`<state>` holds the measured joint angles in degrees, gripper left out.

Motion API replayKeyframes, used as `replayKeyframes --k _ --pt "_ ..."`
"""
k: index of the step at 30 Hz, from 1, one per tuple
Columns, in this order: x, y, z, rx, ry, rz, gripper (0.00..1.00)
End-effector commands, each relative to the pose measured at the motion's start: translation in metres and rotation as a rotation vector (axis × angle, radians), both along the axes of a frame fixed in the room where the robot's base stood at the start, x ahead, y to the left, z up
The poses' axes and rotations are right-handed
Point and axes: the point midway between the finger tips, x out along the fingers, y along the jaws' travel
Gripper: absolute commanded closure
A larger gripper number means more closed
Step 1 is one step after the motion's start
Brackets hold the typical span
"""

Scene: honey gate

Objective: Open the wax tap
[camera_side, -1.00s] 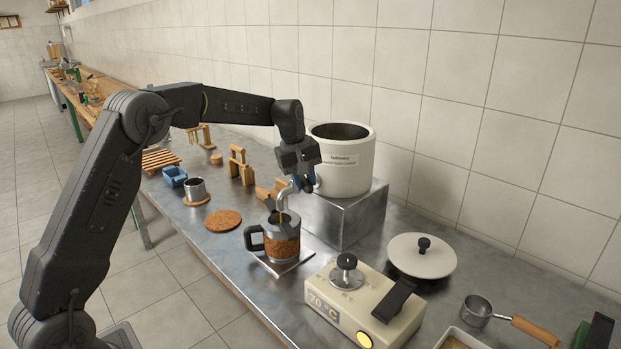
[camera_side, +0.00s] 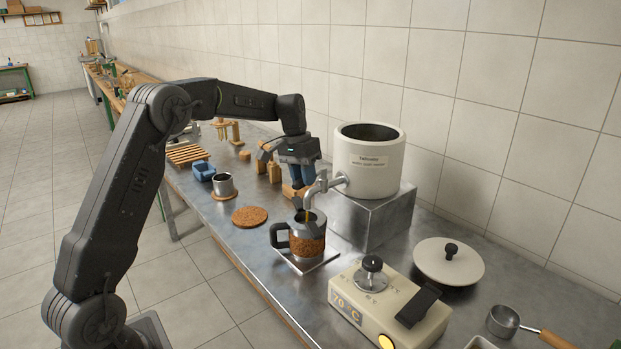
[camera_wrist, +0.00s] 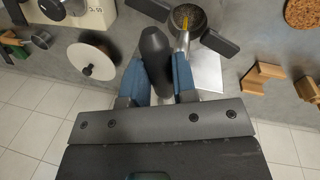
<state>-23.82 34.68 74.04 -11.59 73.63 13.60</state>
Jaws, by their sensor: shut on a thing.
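The wax tap (camera_side: 322,187) is a silver spout on the white wax pot (camera_side: 368,165). A thin yellow stream shows below its outlet, at the mouth of a brown-sleeved mug (camera_side: 308,243). My gripper (camera_side: 297,182) is beside the tap, on its left. In the wrist view, the blue fingers of my gripper (camera_wrist: 157,68) are on both sides of a dark rounded tap handle (camera_wrist: 153,42), shut on it. The handle is hidden in the side view. The mug (camera_wrist: 186,20) and yellow stream show at the wrist view's top.
A cream hot plate (camera_side: 392,305) stands at the front, with a white lid (camera_side: 448,262) behind it to the right. The pot stands on a metal block (camera_side: 372,218). A cork mat (camera_side: 250,216) and small metal cup (camera_side: 224,184) lie left of the mug.

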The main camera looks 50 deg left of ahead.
Motion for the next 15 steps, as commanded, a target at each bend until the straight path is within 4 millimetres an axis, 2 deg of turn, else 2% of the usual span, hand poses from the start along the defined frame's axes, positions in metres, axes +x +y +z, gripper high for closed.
replayKeyframes --k 6,15 --pt "-0.002 0.012 0.000 -0.001 0.001 -0.138 1.00" --pt "-0.002 0.019 0.001 0.000 0.000 -0.238 1.00"
